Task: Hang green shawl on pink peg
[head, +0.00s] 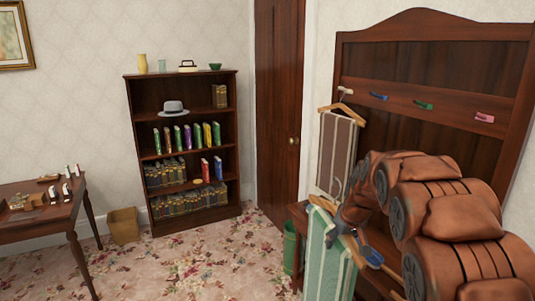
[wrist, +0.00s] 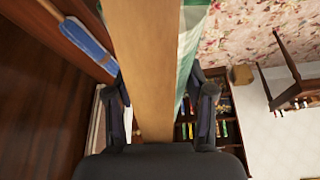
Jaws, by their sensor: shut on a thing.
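The green shawl (head: 328,252), pale-striped, hangs from a wooden hanger (wrist: 144,70). My gripper (wrist: 160,85) is shut on the hanger's wooden bar, which runs between its fingers in the wrist view. A strip of the green shawl (wrist: 190,45) shows beside the bar there. The pink peg (head: 485,117) is at the right end of the peg row on the dark wooden rack (head: 440,70), bare, above and right of my gripper. In the head view my arm hides part of the hanger and the rack's lower part.
A brown striped shawl (head: 337,150) hangs on the white peg (head: 345,90). The blue peg (head: 379,96) and green peg (head: 423,104) are bare. A blue brush (wrist: 88,40) lies close beside the hanger. A green bin (head: 291,247) stands below; a bookshelf (head: 183,228) stands left.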

